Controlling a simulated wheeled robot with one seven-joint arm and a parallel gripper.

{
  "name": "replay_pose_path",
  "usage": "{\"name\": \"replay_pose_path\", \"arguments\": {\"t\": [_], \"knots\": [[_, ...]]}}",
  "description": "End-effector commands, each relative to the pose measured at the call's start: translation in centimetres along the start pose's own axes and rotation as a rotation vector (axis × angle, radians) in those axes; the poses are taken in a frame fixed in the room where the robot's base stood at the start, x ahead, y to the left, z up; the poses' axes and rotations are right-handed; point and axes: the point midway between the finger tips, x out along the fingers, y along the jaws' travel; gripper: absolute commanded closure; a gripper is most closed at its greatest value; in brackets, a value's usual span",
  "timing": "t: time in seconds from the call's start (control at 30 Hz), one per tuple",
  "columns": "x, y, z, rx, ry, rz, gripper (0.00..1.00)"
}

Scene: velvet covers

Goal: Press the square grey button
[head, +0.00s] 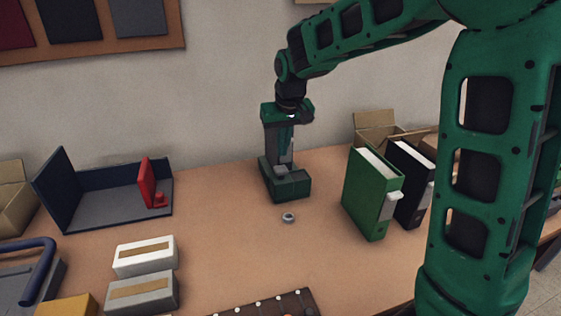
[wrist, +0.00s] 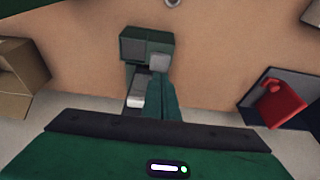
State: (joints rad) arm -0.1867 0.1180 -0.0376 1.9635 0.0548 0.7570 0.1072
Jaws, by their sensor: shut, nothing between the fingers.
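A dark green machine (head: 290,188) stands on the table near the wall, with a low block-shaped base. The square grey button (wrist: 159,62) lies on top of its base, right of the middle in the wrist view; in the head view it is small and partly hidden. My gripper (head: 286,152) points down over the machine, fingers shut and empty. In the wrist view the fingertips (wrist: 161,80) are right beside the button's near edge and overlap it slightly. I cannot tell whether they touch it.
A green binder (head: 370,190) and a black binder (head: 412,185) stand to the right. A small grey ring (head: 288,217) lies in front of the machine. A dark blue open-sided box (head: 55,190) with a red piece (head: 146,185) is left. White (head: 146,250) and grey boxes lie front left.

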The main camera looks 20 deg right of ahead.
Motion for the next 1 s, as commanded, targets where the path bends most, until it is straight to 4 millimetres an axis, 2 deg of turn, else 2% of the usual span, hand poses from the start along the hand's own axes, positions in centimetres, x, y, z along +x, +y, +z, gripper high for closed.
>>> {"name": "replay_pose_path", "arguments": {"t": [0.03,0.2,0.4,1.0], "knots": [[-1.2,0.0,-0.1,0.0,0.005,-0.001,1.0],[-4.1,0.0,-0.1,0.0,0.004,-0.001,1.0],[-5.9,0.0,-0.1,0.001,0.003,0.0,1.0],[-6.2,0.1,-0.1,0.001,0.002,0.0,1.0]]}}
